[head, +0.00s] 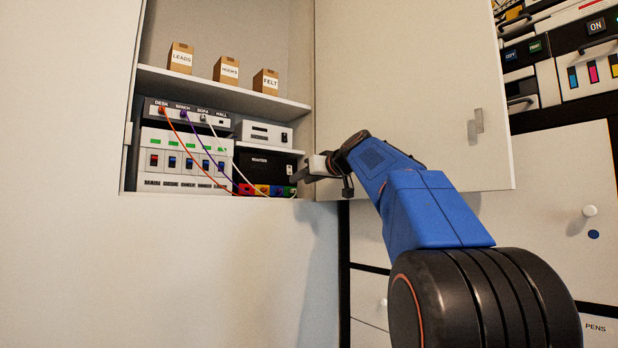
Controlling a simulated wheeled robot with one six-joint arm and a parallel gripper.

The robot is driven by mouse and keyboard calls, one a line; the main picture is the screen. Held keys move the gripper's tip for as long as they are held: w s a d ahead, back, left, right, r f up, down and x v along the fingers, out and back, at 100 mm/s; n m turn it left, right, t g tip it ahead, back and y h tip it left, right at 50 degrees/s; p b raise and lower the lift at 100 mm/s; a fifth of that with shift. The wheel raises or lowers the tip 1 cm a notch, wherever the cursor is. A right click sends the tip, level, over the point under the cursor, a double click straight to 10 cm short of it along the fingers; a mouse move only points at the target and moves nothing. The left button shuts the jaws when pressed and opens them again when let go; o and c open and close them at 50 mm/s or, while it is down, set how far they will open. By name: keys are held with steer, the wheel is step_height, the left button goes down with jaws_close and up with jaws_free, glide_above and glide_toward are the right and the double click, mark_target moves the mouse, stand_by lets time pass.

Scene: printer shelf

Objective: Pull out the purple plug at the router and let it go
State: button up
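The black router (266,166) sits on the lower level of an open wall cupboard, with a row of coloured sockets along its bottom front. A purple cable (200,141) runs from the BENCH socket of the upper grey panel (190,112) down towards the router. Its plug at the router is too small to make out. My gripper (300,177) is just right of the router, near the cupboard's right edge, with my blue arm reaching in from the lower right. I see nothing held in it, but its finger opening is not clear.
Orange (175,136) and white (220,143) cables hang close to the purple one. A switch box (185,161) stands left of the router. Small boxes (227,70) sit on the shelf above. The open cupboard door (415,90) stands behind my arm at right.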

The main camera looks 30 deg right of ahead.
mark_target(280, 191)
steer(key=w, duration=0.4)
steer(key=w+f, duration=0.1)
steer(key=w, duration=0.4)
steer(key=w+f, duration=0.1)
steer(key=w, duration=0.3)
steer(key=shift+w+a+f, duration=0.1)
steer(key=shift+w+a, duration=0.1)
steer(key=shift+w, duration=0.05)
jaws_close()
steer(key=shift+s, duration=0.15)
stand_by(0.3)
steer(key=shift+s, duration=2.35)
steer(key=shift+s, duration=0.1)
